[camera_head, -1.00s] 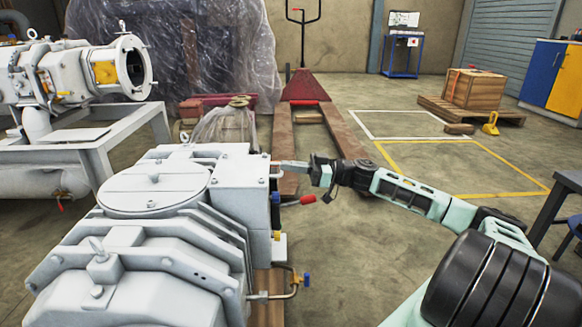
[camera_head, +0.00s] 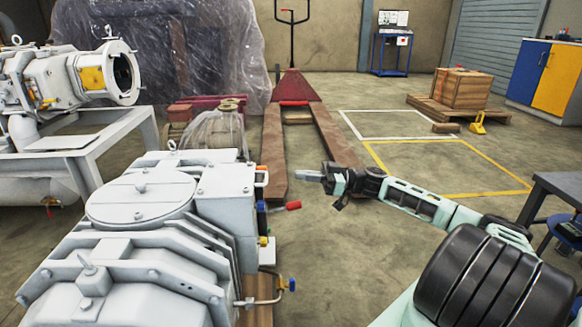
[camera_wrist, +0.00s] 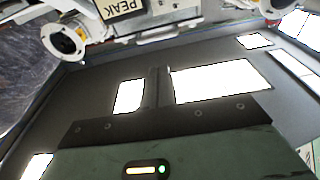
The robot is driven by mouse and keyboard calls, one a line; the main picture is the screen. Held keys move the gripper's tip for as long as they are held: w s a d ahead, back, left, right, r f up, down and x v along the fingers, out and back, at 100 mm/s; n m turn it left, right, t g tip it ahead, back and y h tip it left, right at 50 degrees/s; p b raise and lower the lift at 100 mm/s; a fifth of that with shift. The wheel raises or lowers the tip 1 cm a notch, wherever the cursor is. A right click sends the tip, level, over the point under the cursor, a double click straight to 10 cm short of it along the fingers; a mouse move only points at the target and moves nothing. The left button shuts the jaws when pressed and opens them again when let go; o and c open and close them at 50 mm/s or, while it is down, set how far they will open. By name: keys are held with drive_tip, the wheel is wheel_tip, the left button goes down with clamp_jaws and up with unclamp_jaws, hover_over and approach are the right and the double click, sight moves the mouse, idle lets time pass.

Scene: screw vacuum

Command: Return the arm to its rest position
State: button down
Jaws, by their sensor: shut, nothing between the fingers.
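My gripper (camera_head: 308,176) is at the end of my arm, right of the grey vacuum pump (camera_head: 140,215) in the head view. Its fingers are shut with nothing between them. It is apart from the pump, with a gap of floor between its tip and the red-handled valve lever (camera_head: 292,206). My arm stretches up and left from the lower right corner. In the wrist view the shut fingers (camera_wrist: 158,72) point up into the picture, and a white machine with a "PEAK" label (camera_wrist: 122,8) shows at the top.
A red pallet jack (camera_head: 290,88) stands behind the gripper. A crate (camera_head: 460,88) on a wooden pallet is at the back right. A dark table (camera_head: 558,188) is at the right edge. A second pump (camera_head: 70,80) sits on a grey stand at left. The marked floor is clear.

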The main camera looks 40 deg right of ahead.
drive_tip(key=shift+s+d+f, duration=0.3)
drive_tip(key=shift+s+d, duration=0.05)
drive_tip(key=shift+d, duration=0.15)
